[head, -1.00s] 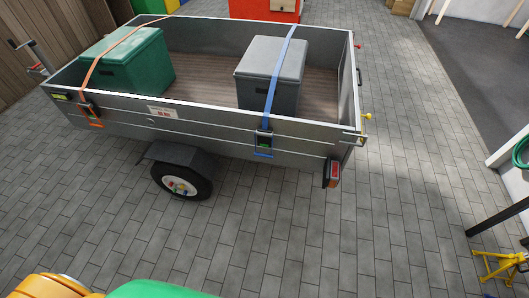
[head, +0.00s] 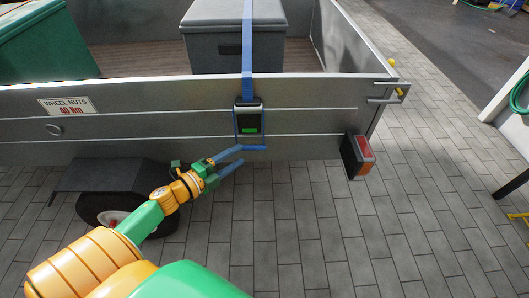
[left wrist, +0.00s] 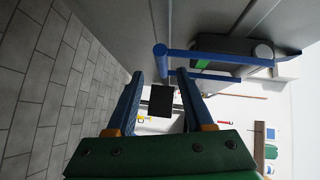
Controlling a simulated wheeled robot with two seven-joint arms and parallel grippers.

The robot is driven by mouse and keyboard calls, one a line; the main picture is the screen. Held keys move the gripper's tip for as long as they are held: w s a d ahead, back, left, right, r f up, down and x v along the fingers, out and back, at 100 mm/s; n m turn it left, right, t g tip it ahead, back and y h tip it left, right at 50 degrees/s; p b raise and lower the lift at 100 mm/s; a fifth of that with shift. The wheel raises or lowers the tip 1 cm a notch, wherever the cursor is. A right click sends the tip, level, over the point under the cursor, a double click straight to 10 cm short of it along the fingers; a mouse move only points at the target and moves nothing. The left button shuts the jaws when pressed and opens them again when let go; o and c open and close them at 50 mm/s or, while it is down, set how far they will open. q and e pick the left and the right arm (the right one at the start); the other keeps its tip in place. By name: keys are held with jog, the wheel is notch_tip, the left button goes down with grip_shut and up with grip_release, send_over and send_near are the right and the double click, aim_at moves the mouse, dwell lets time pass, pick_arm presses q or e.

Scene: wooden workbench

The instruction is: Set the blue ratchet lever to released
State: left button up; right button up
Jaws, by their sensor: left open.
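The blue ratchet (head: 249,117) hangs on the trailer's side wall, below the blue strap (head: 248,60). It has a dark body with a green patch low on it. Its blue lever frame (head: 251,148) runs down both sides and ends in a crossbar at the bottom. In the left wrist view the lever's crossbar (left wrist: 160,60) lies ahead, between the lines of my fingertips. My left gripper (head: 241,155) is open, its blue fingers just at or below the crossbar's left end. I cannot tell whether they touch it. My right gripper is not in view.
The trailer wall (head: 330,120) stands close behind the ratchet. A grey box (head: 210,45) and a green box (head: 45,45) sit in the trailer. A tail lamp (head: 358,155) is right of the ratchet, a wheel (head: 110,215) lower left. Paving (head: 320,220) is clear in front.

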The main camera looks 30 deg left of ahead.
aim_at(249, 149)
pick_arm(q)
jog(key=b+x, duration=0.1)
jog(key=x, duration=0.5)
jog(key=shift+w+d+r, duration=0.1)
jog(key=shift+w+d, duration=0.05)
jog(key=shift+d, duration=0.05)
grip_shut()
dwell(1.1)
